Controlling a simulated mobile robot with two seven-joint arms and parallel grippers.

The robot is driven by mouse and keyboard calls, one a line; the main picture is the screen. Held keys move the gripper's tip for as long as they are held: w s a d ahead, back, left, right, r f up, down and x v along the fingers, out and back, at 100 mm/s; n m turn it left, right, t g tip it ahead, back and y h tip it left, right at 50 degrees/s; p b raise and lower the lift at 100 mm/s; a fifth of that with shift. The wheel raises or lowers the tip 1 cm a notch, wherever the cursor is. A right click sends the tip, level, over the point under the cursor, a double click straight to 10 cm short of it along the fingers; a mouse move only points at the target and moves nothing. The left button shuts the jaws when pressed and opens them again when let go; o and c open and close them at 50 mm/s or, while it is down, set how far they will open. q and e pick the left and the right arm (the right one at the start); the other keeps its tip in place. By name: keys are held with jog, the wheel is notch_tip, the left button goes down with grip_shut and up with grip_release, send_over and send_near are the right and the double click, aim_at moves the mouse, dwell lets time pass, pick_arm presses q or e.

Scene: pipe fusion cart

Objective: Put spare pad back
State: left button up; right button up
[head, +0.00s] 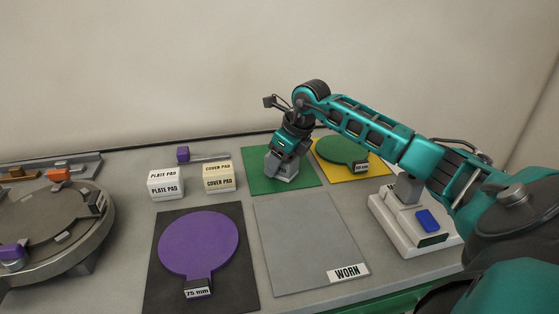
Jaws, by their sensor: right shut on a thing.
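My right gripper (283,172) is low over the green mat (259,182), pointing down. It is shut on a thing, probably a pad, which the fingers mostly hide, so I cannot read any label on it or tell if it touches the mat. A white block labelled PLATE PAD (166,186) and a cream block labelled COVER PAD (219,178) stand to the left of the green mat. My left gripper is not in view.
A bare grey WORN mat (305,240) lies in front. A purple 75 mm disc (198,244) lies on a black mat. A green disc (342,148) rests on a yellow mat (375,163). A white device (403,228) stands right, a round metal fixture (45,225) left.

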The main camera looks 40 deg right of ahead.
jog(key=shift+f, duration=0.15)
jog(key=o, duration=0.9)
jog(key=shift+o, duration=0.2)
jog(key=shift+s+d+r, duration=0.1)
jog(key=shift+s+r, duration=0.05)
jog(key=shift+r, duration=0.5)
jog(key=v, duration=1.1)
jog(key=shift+s, duration=0.15)
